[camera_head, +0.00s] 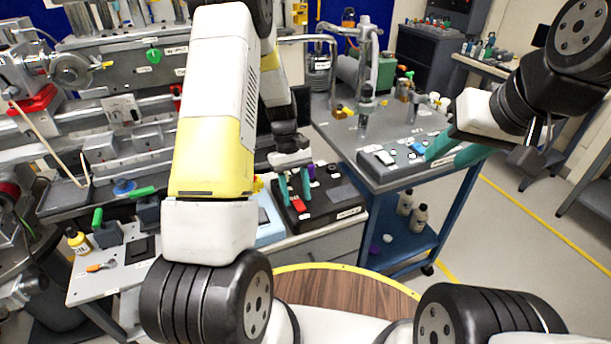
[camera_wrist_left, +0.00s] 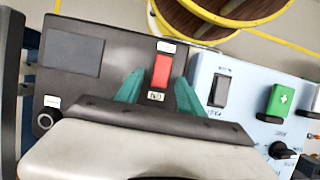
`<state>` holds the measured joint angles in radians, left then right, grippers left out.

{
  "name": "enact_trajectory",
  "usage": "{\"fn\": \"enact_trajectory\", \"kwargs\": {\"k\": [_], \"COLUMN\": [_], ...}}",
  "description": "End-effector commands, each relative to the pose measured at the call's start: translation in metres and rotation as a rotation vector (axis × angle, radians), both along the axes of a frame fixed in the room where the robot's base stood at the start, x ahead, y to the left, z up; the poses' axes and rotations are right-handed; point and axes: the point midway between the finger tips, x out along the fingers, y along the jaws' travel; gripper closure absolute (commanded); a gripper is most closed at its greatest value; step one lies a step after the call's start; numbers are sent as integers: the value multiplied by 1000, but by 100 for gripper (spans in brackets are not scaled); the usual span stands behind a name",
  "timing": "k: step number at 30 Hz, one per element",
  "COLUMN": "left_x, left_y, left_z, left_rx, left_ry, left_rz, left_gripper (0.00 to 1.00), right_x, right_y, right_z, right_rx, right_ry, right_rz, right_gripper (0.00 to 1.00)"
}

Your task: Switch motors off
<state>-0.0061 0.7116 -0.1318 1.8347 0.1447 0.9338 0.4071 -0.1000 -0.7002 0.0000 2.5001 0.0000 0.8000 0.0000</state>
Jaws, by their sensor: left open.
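A black control box (camera_head: 338,190) stands on the bench beside a light blue box (camera_head: 268,225). On the black box is a red rocker switch (camera_wrist_left: 161,71), with a small label above it and an ON label below it in the left wrist view. My left gripper (camera_head: 297,202) is open and empty, pointing down over the black box. Its teal fingers straddle the red switch as seen; whether they touch it I cannot tell. My right gripper (camera_head: 450,158) has its teal fingers apart and is empty, near the right bench's front edge.
The black box also has a dark screen (camera_wrist_left: 73,53) and a round button (camera_wrist_left: 45,121). The blue box carries a black rocker (camera_wrist_left: 219,90), a green switch (camera_wrist_left: 279,101) and a black knob (camera_wrist_left: 283,151). A round wooden top (camera_head: 345,292) lies in front.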

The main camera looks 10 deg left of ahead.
Motion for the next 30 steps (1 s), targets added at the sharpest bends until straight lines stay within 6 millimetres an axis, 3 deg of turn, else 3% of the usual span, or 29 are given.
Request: {"fn": "enact_trajectory", "kwargs": {"k": [6, 13, 30], "left_x": [0, 0, -7], "left_y": [0, 0, -4], "left_z": [0, 0, 4], "left_rx": [0, 0, 123], "left_ry": [0, 0, -180], "left_rz": [0, 0, -3], "left_gripper": [55, 100, 100], "right_x": [0, 0, 0], "right_y": [0, 0, 0], "right_z": [0, 0, 0], "right_rx": [0, 0, 0], "right_ry": [0, 0, 0], "right_rz": [0, 0, 0], "right_gripper": [64, 64, 64]}}
